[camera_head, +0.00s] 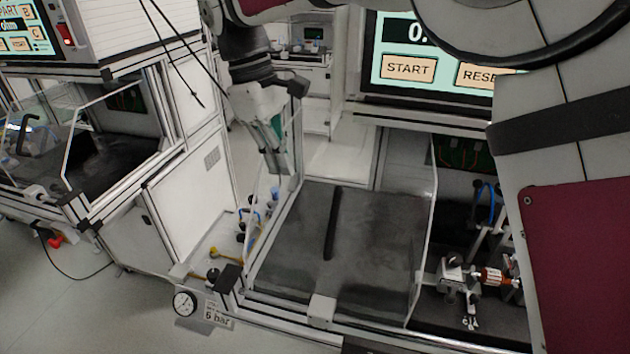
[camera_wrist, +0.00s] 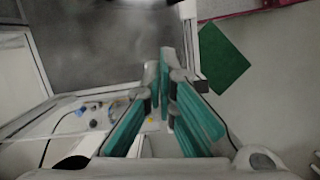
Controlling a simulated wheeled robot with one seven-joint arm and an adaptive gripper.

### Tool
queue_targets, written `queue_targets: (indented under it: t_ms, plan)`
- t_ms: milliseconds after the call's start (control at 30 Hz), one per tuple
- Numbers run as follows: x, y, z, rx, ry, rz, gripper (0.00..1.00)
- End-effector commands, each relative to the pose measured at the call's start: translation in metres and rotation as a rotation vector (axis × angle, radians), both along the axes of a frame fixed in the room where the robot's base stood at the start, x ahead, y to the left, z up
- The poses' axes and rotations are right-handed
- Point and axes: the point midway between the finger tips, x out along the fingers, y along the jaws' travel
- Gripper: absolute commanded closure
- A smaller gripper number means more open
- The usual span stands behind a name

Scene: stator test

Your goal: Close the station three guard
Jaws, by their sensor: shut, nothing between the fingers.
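The guard (camera_head: 375,245) at the station in front of me is a clear panel over a dark grey surface, with a black bar handle (camera_head: 333,222) on it. Its right edge stands short of the right side, where the bay is open and shows a fixture with an orange-and-metal part (camera_head: 492,277). My gripper (camera_head: 282,165) is shut and empty, pointing down to the left of the panel and apart from the handle. In the wrist view the teal fingers (camera_wrist: 168,72) are together, beside the dark panel area (camera_wrist: 110,40). A dark piece at the top edge may be the handle.
A screen (camera_head: 430,65) with START and RESET buttons sits above the bay. A pressure gauge (camera_head: 185,303) and pneumatic fittings (camera_head: 250,215) are low at the left. Another station (camera_head: 115,140) stands further left. A green patch (camera_wrist: 222,58) lies on the floor.

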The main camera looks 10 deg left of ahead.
Motion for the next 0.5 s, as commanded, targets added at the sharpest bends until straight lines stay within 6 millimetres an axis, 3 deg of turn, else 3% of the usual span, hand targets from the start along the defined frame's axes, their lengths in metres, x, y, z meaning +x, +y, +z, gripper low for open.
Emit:
queue_targets:
  t_ms: [267,500]
  plan:
    - [-0.002,-0.001,-0.021,-0.005,0.009,0.011,1.00]
    - [-0.005,-0.013,-0.065,-0.006,0.009,0.010,1.00]
